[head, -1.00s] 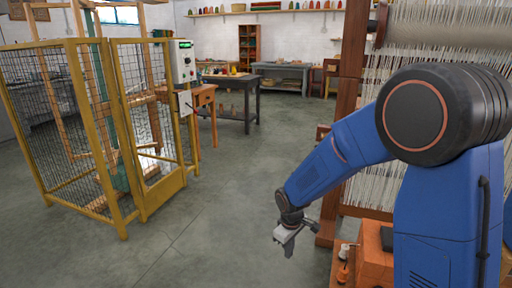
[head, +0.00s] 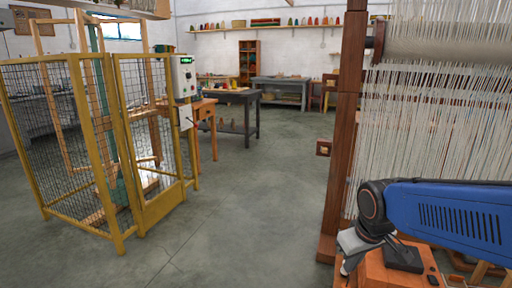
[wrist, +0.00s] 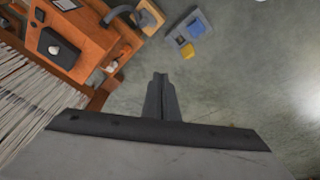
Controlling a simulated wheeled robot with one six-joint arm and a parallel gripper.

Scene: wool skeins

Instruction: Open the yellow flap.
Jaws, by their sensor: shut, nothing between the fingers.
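A small yellow piece (wrist: 187,51) shows on a blue-grey box (wrist: 190,28) on the floor in the wrist view, beyond my fingertips. It looks like a flap, but it is too small to tell whether it is shut. I cannot make it out in the head view. My gripper (wrist: 160,80) is shut and empty, with its fingers together and apart from the box. In the head view my gripper (head: 350,256) is low at the right, in front of the loom's post and beside an orange-brown wooden bench.
The wooden bench (wrist: 85,25) and the loom (head: 343,130) with white threads stand close to my arm. A yellow mesh cage (head: 128,150) with a control box (head: 184,75) stands at the left. Grey floor (head: 235,200) between them is clear.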

